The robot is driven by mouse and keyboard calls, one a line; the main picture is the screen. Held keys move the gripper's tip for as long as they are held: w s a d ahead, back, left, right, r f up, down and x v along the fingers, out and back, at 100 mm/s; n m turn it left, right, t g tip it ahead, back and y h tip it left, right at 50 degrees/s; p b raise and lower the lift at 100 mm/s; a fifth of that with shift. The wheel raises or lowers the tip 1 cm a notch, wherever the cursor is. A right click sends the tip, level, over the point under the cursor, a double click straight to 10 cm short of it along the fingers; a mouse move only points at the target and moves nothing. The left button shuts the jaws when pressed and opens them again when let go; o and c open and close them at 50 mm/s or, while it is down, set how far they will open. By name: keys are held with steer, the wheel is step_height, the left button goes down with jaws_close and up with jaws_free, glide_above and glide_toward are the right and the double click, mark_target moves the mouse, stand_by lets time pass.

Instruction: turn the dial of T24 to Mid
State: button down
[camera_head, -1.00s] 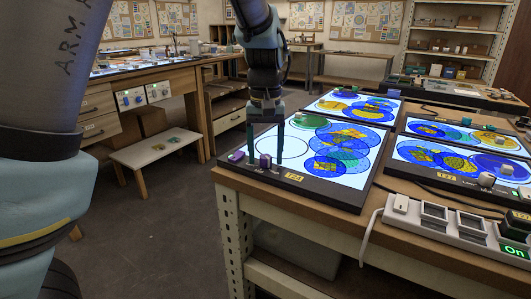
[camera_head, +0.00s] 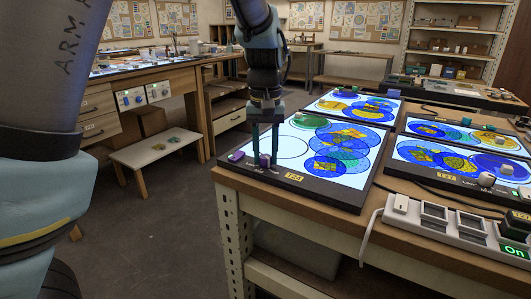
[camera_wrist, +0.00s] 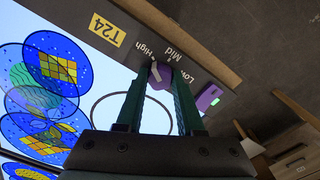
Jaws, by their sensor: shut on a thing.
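T24 is a lit light panel (camera_head: 330,182) with a black frame at the near left corner of the bench. Its yellow T24 label (camera_head: 294,177) also shows in the wrist view (camera_wrist: 106,30). The purple dial (camera_wrist: 160,76) sits on the front frame strip, with High, Mid and Low printed around it. Its pale pointer mark lies on the side by High. My gripper (camera_head: 265,160) points down, shut on the dial with one finger on each side. The fingers hide part of the dial in the head view.
A purple switch piece (camera_wrist: 209,98) with a green light sits beside the dial near Low. Coloured glass discs (camera_head: 345,150) lie on the panel. Panel T27 (camera_head: 450,176) and a power strip (camera_head: 455,226) stand to the right. The bench edge is close by.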

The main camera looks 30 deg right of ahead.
mark_target(266, 156)
steer(key=shift+m, duration=0.3)
steer(key=m+p, duration=0.1)
steer(key=m, duration=0.4)
steer(key=shift+m+p, duration=0.3)
steer(key=m+p, duration=0.1)
steer(key=m, duration=0.4)
steer(key=shift+p, duration=0.4)
steer(key=shift+m, duration=0.4)
steer(key=c, duration=0.5)
jaws_free()
steer(key=shift+c, duration=0.2)
step_height(266, 156, up, 11)
steer(key=shift+b, duration=0.4)
